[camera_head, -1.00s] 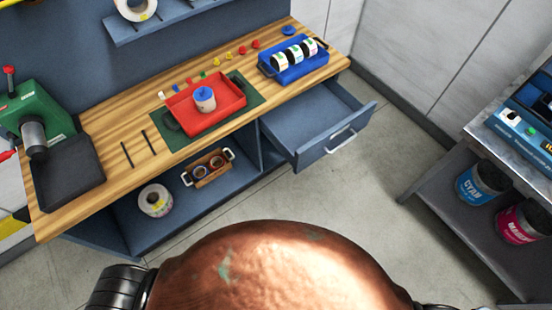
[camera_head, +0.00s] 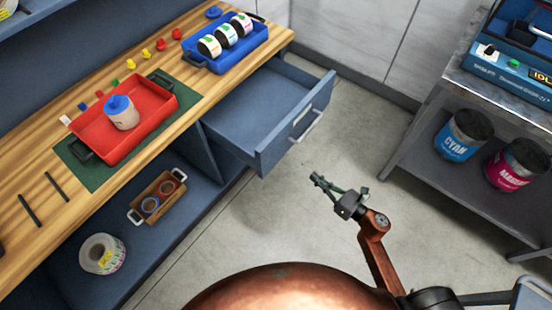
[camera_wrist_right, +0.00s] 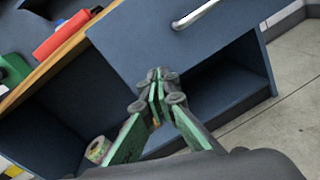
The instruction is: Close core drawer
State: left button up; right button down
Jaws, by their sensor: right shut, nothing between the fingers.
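The core drawer (camera_head: 268,113) is a blue-grey drawer under the right end of the wooden bench. It is pulled out and looks empty. Its front has a silver bar handle (camera_head: 304,127). In the right wrist view the drawer front (camera_wrist_right: 150,38) and its handle (camera_wrist_right: 196,14) are at the top. My right gripper (camera_head: 316,178) is shut and empty, in front of the drawer and apart from it. In the right wrist view its fingertips (camera_wrist_right: 155,75) meet below the handle. My left gripper is not in view.
On the bench (camera_head: 30,178) are a red tray (camera_head: 95,147) with a blue-lidded jar and a blue tray (camera_head: 250,52) with rolls. A small crate (camera_head: 158,197) and a label roll (camera_head: 102,254) sit on the shelf below. A cart (camera_head: 420,165) stands right. Floor before the drawer is clear.

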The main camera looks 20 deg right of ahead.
aim_at(272, 155)
jog(key=w+a+n, duration=0.1)
jog(key=w+a, duration=0.2)
jog(key=w+a+r+n+y+b, duration=0.1)
jog(key=w+a+n, duration=0.1)
jog(key=w+a, duration=0.1)
jog(key=w+a+r+n+y+b, duration=0.1)
jog(key=w+a+n, duration=0.1)
jog(key=a, duration=0.3)
jog(key=shift+w+r+g, duration=0.2)
jog(key=shift+w+g, duration=0.2)
jog(key=shift+w, duration=0.3)
jog(key=shift+w+a+b, duration=0.25)
jog(key=shift+w+b, duration=0.05)
jog(key=shift+w, duration=0.05)
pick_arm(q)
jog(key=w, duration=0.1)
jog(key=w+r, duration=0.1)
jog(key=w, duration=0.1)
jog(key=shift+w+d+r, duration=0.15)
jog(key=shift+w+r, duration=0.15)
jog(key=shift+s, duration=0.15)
